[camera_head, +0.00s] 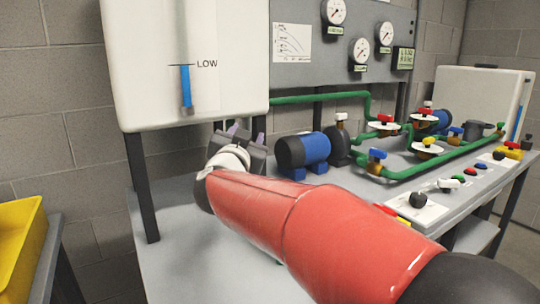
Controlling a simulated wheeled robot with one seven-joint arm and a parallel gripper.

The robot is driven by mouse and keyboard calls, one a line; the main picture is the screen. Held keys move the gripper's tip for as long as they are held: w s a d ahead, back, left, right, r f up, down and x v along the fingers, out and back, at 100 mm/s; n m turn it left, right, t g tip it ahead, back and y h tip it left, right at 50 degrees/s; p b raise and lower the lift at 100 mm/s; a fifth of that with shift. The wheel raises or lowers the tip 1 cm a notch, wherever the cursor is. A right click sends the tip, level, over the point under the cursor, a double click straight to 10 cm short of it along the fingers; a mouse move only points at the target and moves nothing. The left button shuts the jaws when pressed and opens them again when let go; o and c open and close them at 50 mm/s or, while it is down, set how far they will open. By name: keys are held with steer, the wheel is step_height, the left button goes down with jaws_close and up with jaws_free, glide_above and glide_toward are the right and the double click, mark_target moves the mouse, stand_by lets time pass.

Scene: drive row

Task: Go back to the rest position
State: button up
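My red arm reaches from the lower right toward the middle left, over the grey bench (180,262). My gripper (246,132) is at its far end, just under the right part of the white tank (150,75) and left of the blue pump motor (303,150). Only small parts of the fingers show, partly hidden by the wrist, so I cannot tell if it is open or shut. I see nothing held in it.
Green pipes (430,165) with red, blue and yellow valves run along the bench at right. A gauge panel (300,75) stands behind. A control strip (455,195) with knobs lines the right edge. A yellow bin (22,240) is at left. The bench's front left is bare.

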steer(key=s+d+f+n+g+y, duration=0.1)
steer(key=s+d+f+g, duration=0.3)
steer(key=s+d+f, duration=0.3)
steer(key=s+d+f+n+g+y, duration=0.1)
steer(key=s+d+f+n+g, duration=0.1)
steer(key=s+d+f+g, duration=0.3)
steer(key=s+d+f+n+g, duration=0.2)
steer(key=s+d+f+g, duration=0.2)
steer(key=s+d+f, duration=0.4)
steer(key=s+f, duration=0.2)
steer(key=s, duration=0.4)
steer(key=s+f, duration=0.3)
steer(key=s, duration=0.4)
steer(key=shift+d+g+y, duration=0.35)
steer(key=shift+g+y, duration=0.05)
steer(key=shift+r, duration=0.1)
